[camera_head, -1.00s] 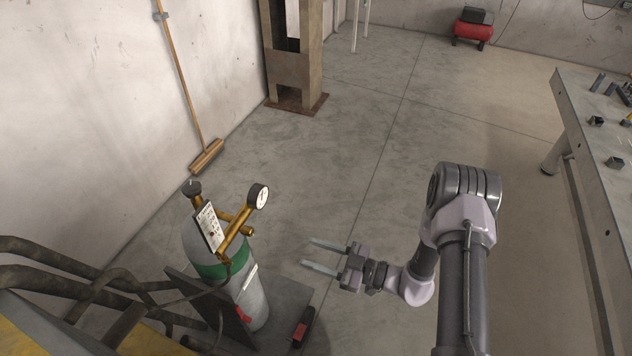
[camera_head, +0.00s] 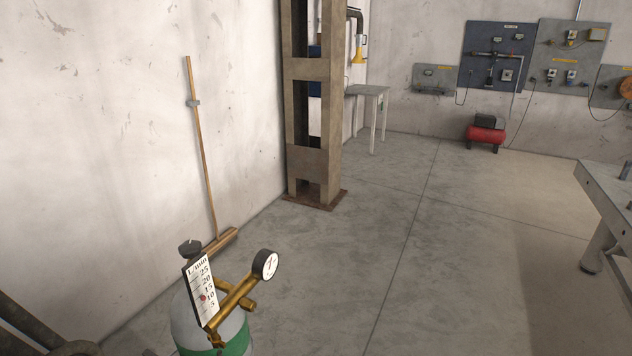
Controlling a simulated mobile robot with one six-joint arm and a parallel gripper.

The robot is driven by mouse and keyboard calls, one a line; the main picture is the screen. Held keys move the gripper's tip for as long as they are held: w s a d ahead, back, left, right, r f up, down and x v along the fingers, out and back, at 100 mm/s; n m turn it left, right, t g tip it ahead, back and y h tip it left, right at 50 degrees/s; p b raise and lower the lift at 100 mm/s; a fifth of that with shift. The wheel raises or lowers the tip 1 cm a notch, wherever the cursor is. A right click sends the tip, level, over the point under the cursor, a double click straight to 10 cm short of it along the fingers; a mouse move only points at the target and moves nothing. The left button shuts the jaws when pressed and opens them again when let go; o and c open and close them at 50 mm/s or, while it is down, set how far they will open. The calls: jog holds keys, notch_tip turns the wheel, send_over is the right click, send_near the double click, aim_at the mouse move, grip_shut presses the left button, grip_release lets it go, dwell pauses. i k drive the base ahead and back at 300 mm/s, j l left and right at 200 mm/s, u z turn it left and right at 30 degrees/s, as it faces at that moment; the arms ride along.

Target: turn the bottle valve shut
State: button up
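The gas bottle (camera_head: 180,322) is grey with a green band and stands upright at the bottom left of the head view, cut off by the lower edge. On its top sits a dark round valve knob (camera_head: 190,247). A brass regulator (camera_head: 238,292) carries a round white gauge (camera_head: 265,264) and a white flow scale plate (camera_head: 201,289) marked L/min. The plate partly hides the valve stem. My gripper is out of the picture.
A broom (camera_head: 203,150) leans on the left wall behind the bottle. A steel column (camera_head: 316,160) stands beyond it. A workbench (camera_head: 610,195) is at the right edge, a red compressor (camera_head: 486,136) at the back. The floor (camera_head: 400,260) between is clear. Dark rails (camera_head: 35,325) show at the lower left.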

aim_at(191, 248)
jog(key=k+u, duration=0.15)
jog(key=u, duration=1.1)
